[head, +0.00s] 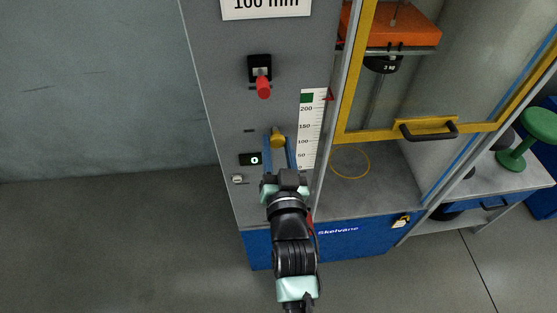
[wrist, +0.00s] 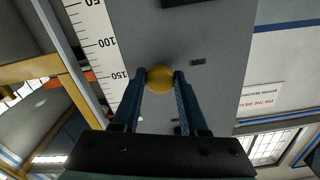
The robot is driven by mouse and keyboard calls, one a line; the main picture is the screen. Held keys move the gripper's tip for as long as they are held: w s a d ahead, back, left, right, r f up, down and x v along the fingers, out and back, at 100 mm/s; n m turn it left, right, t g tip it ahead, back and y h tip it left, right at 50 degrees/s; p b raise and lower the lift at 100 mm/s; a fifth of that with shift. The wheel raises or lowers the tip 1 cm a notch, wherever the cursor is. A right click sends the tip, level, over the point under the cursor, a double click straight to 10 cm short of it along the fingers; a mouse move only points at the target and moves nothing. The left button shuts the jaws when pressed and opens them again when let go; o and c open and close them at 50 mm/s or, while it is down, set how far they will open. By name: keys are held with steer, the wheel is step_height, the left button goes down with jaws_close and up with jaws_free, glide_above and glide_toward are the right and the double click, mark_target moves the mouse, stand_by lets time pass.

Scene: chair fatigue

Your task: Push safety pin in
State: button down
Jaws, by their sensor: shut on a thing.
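The safety pin shows as a round yellow knob (head: 278,137) on the grey machine panel, beside the white height scale. In the wrist view the yellow knob (wrist: 160,78) sits between my fingertips. My gripper (head: 279,143) is shut on the yellow knob, with a blue finger touching it on each side; it also shows in the wrist view (wrist: 160,84). The pin's shaft is hidden behind the knob, so I cannot tell how deep it sits.
A red-handled switch (head: 263,86) is higher on the panel. A counter display (head: 250,159) and a small knob (head: 237,179) are left of my gripper. The height scale (head: 312,122) and the yellow-framed guard door (head: 404,130) are to the right. Open floor lies left.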

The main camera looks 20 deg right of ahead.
steer(key=shift+w+d+f+b, duration=0.1)
steer(key=shift+w+d+b, duration=0.05)
steer(key=shift+w+b, duration=0.35)
steer(key=shift+r, duration=0.25)
steer(key=c, duration=0.7)
jaws_free()
steer(key=shift+o, duration=1.3)
steer(key=shift+w+f, duration=0.15)
steer(key=shift+w, duration=0.05)
steer(key=shift+s, duration=0.15)
